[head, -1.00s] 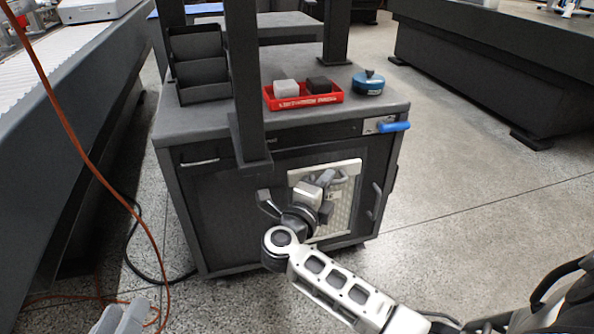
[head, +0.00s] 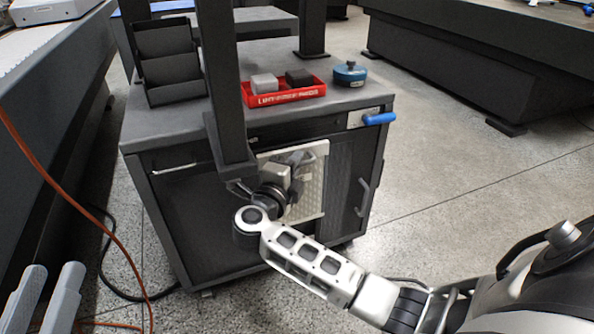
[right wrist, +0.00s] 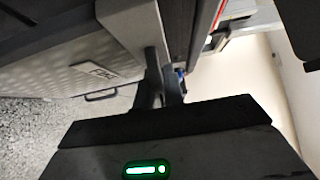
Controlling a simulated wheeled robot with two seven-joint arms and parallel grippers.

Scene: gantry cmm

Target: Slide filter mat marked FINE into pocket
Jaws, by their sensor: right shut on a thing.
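The filter mat (head: 312,178) is a pale-framed panel with a perforated face, upright in front of the dark cabinet. In the right wrist view its perforated face (right wrist: 45,85) bears a small label (right wrist: 95,70), blurred, seemingly FINE. My right gripper (head: 290,175) is shut on the mat; its dark fingers also show in the right wrist view (right wrist: 165,90). The arm hides the mat's lower left part. A dark grille (head: 342,190) shows right of the mat; I cannot tell the pocket's opening or whether the mat touches it. My left gripper (head: 43,300) is empty at lower left, fingers apart.
The cabinet (head: 180,215) has a blue lever (head: 379,118) and a side handle (head: 362,198). A dark post (head: 228,100) stands close to the mat's left. A red tray (head: 285,95) with two blocks and a blue round object (head: 349,74) sit on top. An orange cable (head: 75,215) hangs left.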

